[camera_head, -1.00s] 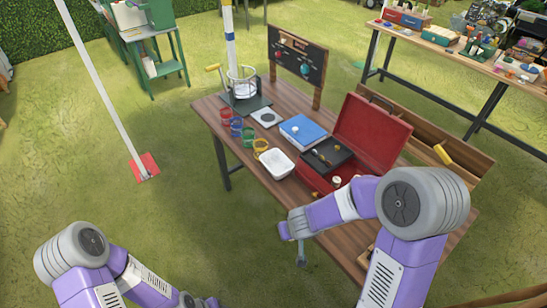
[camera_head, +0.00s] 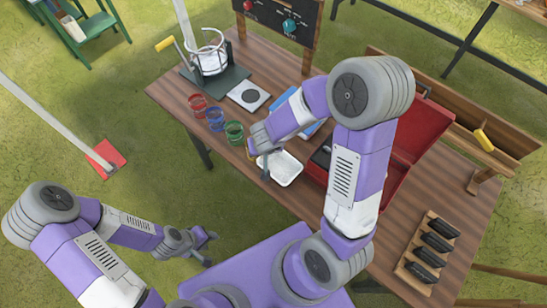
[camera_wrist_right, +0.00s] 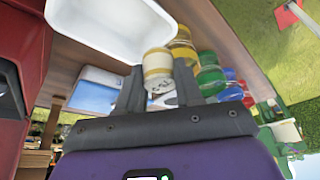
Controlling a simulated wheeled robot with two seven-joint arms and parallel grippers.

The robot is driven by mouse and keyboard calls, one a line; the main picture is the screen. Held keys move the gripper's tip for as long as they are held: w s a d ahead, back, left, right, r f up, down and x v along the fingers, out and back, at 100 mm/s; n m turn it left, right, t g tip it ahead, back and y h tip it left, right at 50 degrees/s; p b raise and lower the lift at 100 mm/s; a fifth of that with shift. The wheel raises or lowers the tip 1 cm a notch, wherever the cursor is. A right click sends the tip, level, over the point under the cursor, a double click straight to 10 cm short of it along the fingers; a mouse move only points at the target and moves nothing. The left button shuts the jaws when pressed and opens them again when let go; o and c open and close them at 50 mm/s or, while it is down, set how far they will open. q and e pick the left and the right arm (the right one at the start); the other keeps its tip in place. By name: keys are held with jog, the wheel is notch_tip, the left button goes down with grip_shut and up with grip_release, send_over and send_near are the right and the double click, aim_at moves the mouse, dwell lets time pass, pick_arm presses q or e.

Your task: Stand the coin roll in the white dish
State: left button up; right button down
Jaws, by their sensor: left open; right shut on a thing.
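The white dish (camera_head: 288,170) lies on the wooden table, just right of my right gripper (camera_head: 262,162) in the head view. In the right wrist view, the white dish (camera_wrist_right: 100,22) is close by, beyond the fingers. My right gripper (camera_wrist_right: 158,88) is shut on the coin roll (camera_wrist_right: 158,68), a cream cylinder with yellowish bands and a mark on its side. The roll is beside the dish, not inside it. The roll is hidden in the head view. My left gripper (camera_head: 208,248) is open and empty, off the table's near left side.
A yellow one (camera_wrist_right: 184,42) shows beside the roll in the wrist view. A red toolbox (camera_head: 415,130) is to the right. A rack of dark items (camera_head: 425,248) lies near right.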

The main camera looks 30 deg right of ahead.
jog(key=s+d+m+g+h, duration=0.1)
jog(key=s+d+m+h, duration=0.15)
jog(key=m, duration=0.45)
jog(key=m+g+b, duration=0.1)
jog(key=m+b, duration=0.3)
jog(key=b, duration=0.1)
send_near(282, 167)
jog(key=shift+h, duration=0.35)
jog(key=x, duration=0.6)
jog(key=shift+w+a+f, duration=0.15)
jog(key=shift+a, duration=0.05)
jog(key=c, duration=0.7)
grip_release()
jog(key=shift+c, duration=0.2)
